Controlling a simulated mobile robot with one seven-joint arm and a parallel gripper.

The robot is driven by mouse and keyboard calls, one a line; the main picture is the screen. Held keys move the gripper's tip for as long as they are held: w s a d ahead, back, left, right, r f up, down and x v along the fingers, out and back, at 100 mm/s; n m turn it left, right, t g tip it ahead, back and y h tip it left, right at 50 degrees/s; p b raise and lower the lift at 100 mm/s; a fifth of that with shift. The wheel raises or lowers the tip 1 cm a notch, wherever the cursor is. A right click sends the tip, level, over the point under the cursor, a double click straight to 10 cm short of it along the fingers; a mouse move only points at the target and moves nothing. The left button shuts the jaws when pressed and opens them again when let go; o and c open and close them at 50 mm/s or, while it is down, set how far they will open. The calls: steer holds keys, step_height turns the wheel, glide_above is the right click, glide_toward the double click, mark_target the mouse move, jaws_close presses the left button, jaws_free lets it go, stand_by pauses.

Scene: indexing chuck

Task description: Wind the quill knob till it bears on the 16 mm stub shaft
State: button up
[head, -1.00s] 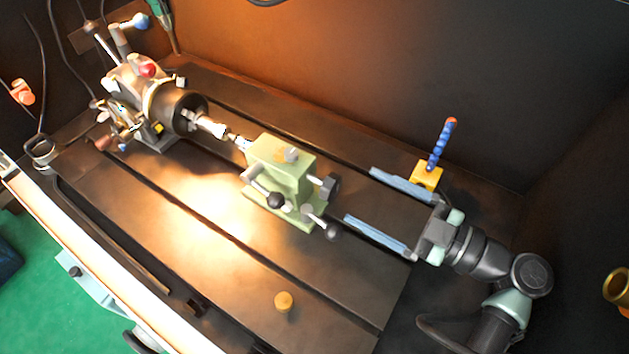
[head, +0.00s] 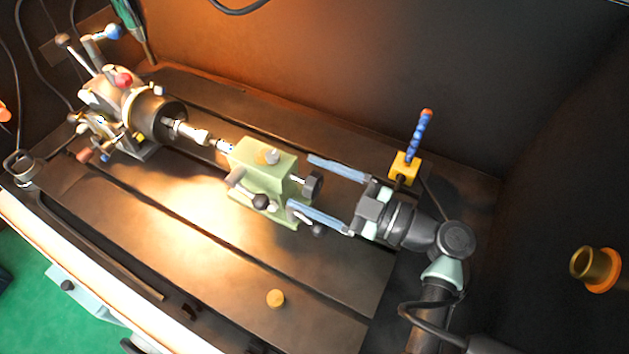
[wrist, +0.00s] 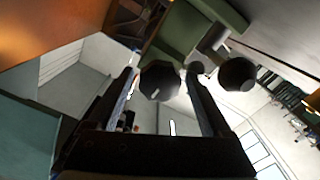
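The quill knob (head: 313,186) is a dark, lobed knob on the right end of the green tailstock (head: 262,172). It also shows in the wrist view (wrist: 158,82), between the fingertips. My gripper (head: 300,181) is open, its two blue fingers pointing left on either side of the knob. I see no finger clearly touching it. The stub shaft (head: 190,132) is bright metal and sticks out of the dark chuck (head: 157,117) toward the tailstock. The quill tip (head: 222,146) lies in line with it. I cannot tell whether the tip touches the shaft.
Two ball-ended levers hang on the tailstock's front, one (head: 261,202) near the lower finger. A yellow block (head: 404,167) with a blue jointed hose stands behind my gripper. The bed's front is mostly clear.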

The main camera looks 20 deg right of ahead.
steer(key=c, duration=1.2)
steer(key=shift+m, duration=0.3)
